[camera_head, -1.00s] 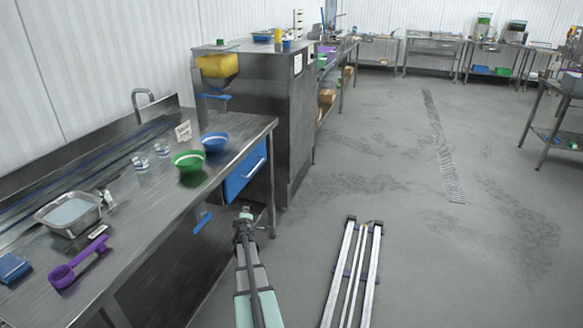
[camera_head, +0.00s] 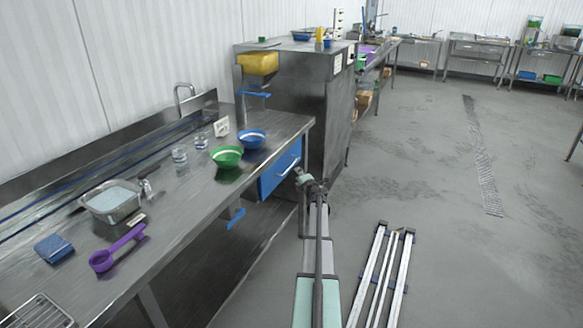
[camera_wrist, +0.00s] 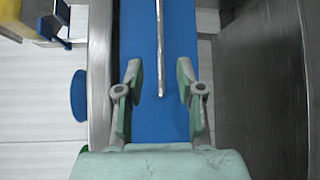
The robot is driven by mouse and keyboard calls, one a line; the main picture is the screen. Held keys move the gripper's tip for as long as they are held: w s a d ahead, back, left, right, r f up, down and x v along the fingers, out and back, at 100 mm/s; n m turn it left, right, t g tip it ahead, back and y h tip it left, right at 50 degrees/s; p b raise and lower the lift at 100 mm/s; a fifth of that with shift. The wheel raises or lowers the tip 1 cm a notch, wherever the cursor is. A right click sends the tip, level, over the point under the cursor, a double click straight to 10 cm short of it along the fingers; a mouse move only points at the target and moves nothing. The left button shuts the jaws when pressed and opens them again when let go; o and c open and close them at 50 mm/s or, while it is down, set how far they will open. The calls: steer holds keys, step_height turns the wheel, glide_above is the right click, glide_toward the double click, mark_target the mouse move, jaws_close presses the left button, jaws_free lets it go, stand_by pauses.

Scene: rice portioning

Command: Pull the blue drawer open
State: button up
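The blue drawer (camera_head: 279,168) is set under the right end of the steel counter, and its front looks flush with the counter. A thin silver bar handle (camera_head: 290,165) runs along it. My gripper (camera_head: 304,177) is in front of the drawer's right part, near the handle's end. In the wrist view the blue drawer front (camera_wrist: 178,60) fills the middle. The handle (camera_wrist: 160,50) points down between the two fingers of my gripper (camera_wrist: 160,93). The fingers are spread wide, with nothing visibly held. Whether they touch the drawer front I cannot tell.
The steel counter (camera_head: 185,215) carries a green bowl (camera_head: 227,157), a blue bowl (camera_head: 251,139), glasses, a purple scoop (camera_head: 115,250) and a metal pan. A dark steel cabinet (camera_head: 300,105) stands close right of the drawer. A rail frame (camera_head: 382,275) lies on the open floor.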

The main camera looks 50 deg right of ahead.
mark_target(291, 166)
steer(key=p+x, duration=0.1)
steer(key=x, duration=1)
steer(key=shift+w+d, duration=0.1)
jaws_close()
